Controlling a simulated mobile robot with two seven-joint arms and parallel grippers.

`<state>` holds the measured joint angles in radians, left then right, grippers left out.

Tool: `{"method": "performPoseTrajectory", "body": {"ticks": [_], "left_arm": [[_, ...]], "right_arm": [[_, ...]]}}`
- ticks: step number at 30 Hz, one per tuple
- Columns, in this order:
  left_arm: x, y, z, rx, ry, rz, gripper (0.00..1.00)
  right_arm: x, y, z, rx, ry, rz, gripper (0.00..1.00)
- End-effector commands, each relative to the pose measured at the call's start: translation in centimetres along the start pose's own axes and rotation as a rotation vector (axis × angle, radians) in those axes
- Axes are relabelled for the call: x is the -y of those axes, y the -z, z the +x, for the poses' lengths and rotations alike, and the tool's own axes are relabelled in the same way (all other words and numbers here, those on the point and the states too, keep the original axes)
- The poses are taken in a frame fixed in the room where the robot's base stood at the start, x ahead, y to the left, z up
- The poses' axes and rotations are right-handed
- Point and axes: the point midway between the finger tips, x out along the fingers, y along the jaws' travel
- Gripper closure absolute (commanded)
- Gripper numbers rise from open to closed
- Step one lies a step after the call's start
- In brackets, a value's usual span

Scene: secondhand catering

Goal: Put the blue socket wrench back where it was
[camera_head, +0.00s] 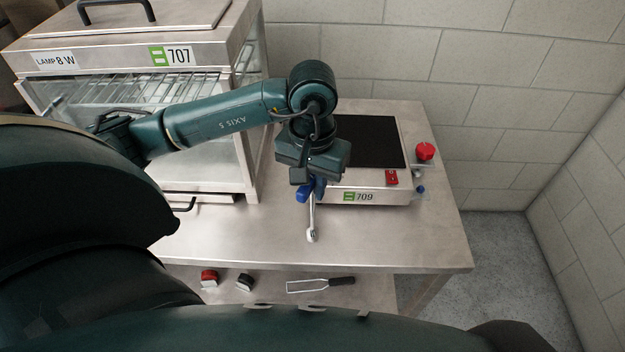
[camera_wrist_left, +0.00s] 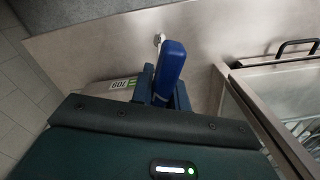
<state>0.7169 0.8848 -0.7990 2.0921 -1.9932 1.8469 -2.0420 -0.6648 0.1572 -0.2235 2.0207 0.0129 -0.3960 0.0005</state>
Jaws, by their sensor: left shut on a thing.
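The blue socket wrench (camera_head: 312,219) has a blue handle and a bright metal shaft with a ring-like end. It hangs from my left gripper (camera_head: 310,184), its metal end toward the front of the steel table. My left gripper is shut on the blue handle, just in front of the hot plate marked 709. In the left wrist view the blue handle (camera_wrist_left: 171,68) stands between the fingers of my left gripper (camera_wrist_left: 163,92). The metal end shows small beyond it. I cannot tell whether the wrench touches the table. My right gripper is not in view.
The steel table (camera_head: 400,240) is clear at the front. A glass cabinet marked 707 (camera_head: 215,58) stands left. On the lower shelf (camera_head: 375,293) lie a red item (camera_head: 209,278), a black item (camera_head: 244,281) and a black-handled tool (camera_head: 340,282).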

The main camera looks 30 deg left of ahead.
Motion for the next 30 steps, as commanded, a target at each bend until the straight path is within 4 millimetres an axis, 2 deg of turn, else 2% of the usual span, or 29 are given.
{"method": "performPoseTrajectory", "body": {"ticks": [11, 12, 19, 30], "left_arm": [[0.0, 0.1, 0.6, -0.003, -0.001, 0.000, 1.00], [0.0, 0.0, 0.3, -0.001, 0.000, 0.000, 0.81], [0.0, 0.0, 0.3, -0.001, 0.000, 0.000, 0.62], [0.0, 0.1, -0.4, -0.002, -0.001, 0.000, 0.62]], "right_arm": [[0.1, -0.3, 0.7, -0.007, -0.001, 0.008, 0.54], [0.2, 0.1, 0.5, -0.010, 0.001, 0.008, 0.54], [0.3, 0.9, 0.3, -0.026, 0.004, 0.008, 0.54], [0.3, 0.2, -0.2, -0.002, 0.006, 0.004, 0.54]]}}
